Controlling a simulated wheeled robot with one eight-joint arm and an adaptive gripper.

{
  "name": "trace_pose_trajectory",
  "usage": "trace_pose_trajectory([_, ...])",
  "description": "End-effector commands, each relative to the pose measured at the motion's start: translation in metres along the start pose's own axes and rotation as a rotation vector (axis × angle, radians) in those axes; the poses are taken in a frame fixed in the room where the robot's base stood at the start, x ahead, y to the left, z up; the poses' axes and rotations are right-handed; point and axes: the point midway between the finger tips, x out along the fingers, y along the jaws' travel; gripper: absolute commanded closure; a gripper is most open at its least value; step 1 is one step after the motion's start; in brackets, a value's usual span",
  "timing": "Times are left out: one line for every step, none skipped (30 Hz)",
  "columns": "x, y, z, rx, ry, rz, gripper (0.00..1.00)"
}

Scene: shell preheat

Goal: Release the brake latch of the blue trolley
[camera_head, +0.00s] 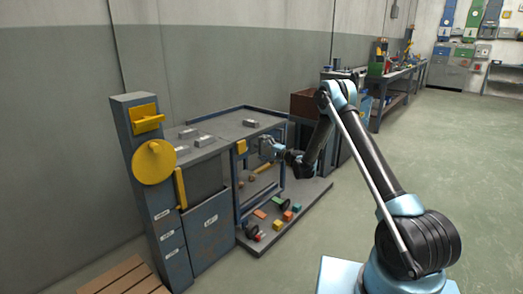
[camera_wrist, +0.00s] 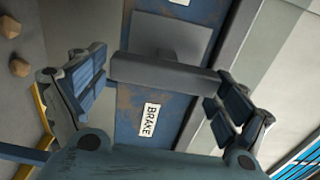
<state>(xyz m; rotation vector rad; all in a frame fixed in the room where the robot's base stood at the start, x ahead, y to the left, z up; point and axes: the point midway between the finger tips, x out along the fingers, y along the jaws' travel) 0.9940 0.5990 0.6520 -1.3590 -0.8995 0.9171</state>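The blue trolley (camera_head: 237,190) has a blue frame and stands left of centre in the head view. In the wrist view its blue, worn panel (camera_wrist: 128,118) carries a white label (camera_wrist: 150,119) reading BRAKE. A grey bar (camera_wrist: 165,73), which looks like the brake latch, lies across the panel above this label. My gripper (camera_head: 266,148) is at the trolley's front side. In the wrist view my gripper (camera_wrist: 160,95) is open, with one finger near each end of the bar. I cannot tell whether either finger touches it.
A grey cabinet column (camera_head: 150,195) with a yellow disc (camera_head: 154,162) stands left of the trolley. Grey blocks (camera_head: 204,141) lie on the top surface. Coloured pieces (camera_head: 277,200) lie on the low platform (camera_head: 313,193). The floor (camera_head: 440,150) at right is clear.

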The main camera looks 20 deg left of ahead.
Motion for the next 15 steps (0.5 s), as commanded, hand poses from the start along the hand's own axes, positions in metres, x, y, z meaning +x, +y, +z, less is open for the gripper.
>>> trace_pose_trajectory([0.0005,-0.0004,0.0013,0.000,-0.002,0.000,0.00])
trace_pose_trajectory([0.0007,-0.0005,0.0016,0.000,-0.002,0.000,0.00])
trace_pose_trajectory([0.0009,-0.0007,0.0020,0.000,-0.003,-0.001,0.00])
trace_pose_trajectory([0.0010,-0.0008,0.0022,0.000,-0.003,-0.001,0.00])
trace_pose_trajectory([0.0011,-0.0008,0.0024,0.000,-0.004,-0.001,0.00])
trace_pose_trajectory([0.0012,-0.0009,0.0026,0.000,-0.004,-0.001,0.00])
trace_pose_trajectory([0.0013,-0.0010,0.0028,0.000,-0.004,-0.001,0.00])
trace_pose_trajectory([0.0014,-0.0010,0.0030,0.000,-0.005,-0.001,0.00])
trace_pose_trajectory([0.0015,-0.0011,0.0032,0.000,-0.005,-0.001,0.00])
trace_pose_trajectory([0.0015,-0.0011,0.0033,0.000,-0.005,-0.001,0.00])
trace_pose_trajectory([0.0015,-0.0011,0.0034,0.000,-0.005,-0.001,0.00])
trace_pose_trajectory([0.0011,-0.0012,0.0035,0.000,-0.005,-0.001,0.00])
trace_pose_trajectory([0.0003,-0.0012,0.0034,0.000,-0.005,-0.001,0.00])
trace_pose_trajectory([-0.0010,-0.0011,0.0034,0.000,-0.005,-0.001,0.00])
trace_pose_trajectory([-0.0035,-0.0011,0.0033,0.000,-0.005,-0.001,0.00])
